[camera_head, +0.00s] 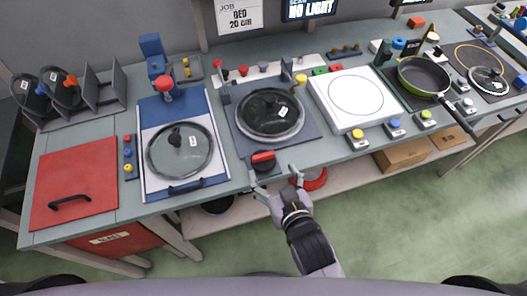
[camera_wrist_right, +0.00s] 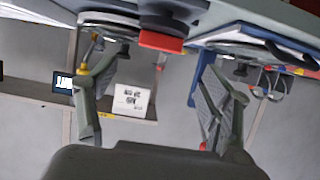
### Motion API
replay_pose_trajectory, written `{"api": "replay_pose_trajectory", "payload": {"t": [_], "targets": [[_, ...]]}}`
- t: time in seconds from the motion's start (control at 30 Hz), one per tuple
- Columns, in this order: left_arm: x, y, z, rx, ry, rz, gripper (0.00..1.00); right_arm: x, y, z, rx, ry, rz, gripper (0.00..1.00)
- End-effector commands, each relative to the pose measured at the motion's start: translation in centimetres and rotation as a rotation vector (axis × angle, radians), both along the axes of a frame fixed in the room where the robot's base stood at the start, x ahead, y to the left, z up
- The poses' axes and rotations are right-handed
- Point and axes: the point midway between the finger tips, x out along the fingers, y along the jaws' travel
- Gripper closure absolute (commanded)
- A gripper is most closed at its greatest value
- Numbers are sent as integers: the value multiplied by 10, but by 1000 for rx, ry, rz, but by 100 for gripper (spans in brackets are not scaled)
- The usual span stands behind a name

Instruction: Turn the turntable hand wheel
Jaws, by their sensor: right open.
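The hand wheel (camera_head: 263,161) is a dark round knob with a red grip bar, at the front edge of the turntable station (camera_head: 238,138). A glass lid with a black rim (camera_head: 269,115) lies on that station. My right gripper (camera_head: 276,178) is open and empty, just in front of the table edge, close to the hand wheel. In the right wrist view the red grip (camera_wrist_right: 161,41) shows beyond and between the spread fingers (camera_wrist_right: 150,75), with no contact visible. My left gripper is not in view.
A blue-edged station with another lid (camera_head: 180,150) stands left of the turntable, and a red panel (camera_head: 75,185) lies further left. A white block (camera_head: 354,98) and a green pan (camera_head: 423,75) are to the right. A red round object (camera_head: 313,180) is on the lower shelf.

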Motion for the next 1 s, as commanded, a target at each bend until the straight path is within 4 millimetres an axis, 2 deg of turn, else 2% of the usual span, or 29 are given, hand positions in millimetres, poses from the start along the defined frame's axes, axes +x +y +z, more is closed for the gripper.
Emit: {"api": "replay_pose_trajectory", "payload": {"t": [0.03, 0.2, 0.4, 0.6, 0.87, 1.0], "targets": [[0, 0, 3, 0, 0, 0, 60, 12, 3, -2, 0, -3, 0, 27], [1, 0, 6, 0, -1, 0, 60, 44, 14, -17, 0, -2, -1, 27], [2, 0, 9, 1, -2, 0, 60, 71, 23, -30, 0, -1, 0, 27], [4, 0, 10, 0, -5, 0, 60, 82, 27, -36, 1, 0, 0, 27], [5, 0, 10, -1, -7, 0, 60, 83, 27, -36, 1, 0, 0, 27], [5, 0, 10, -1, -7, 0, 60, 83, 27, -36, 1, 0, 0, 34]]}}
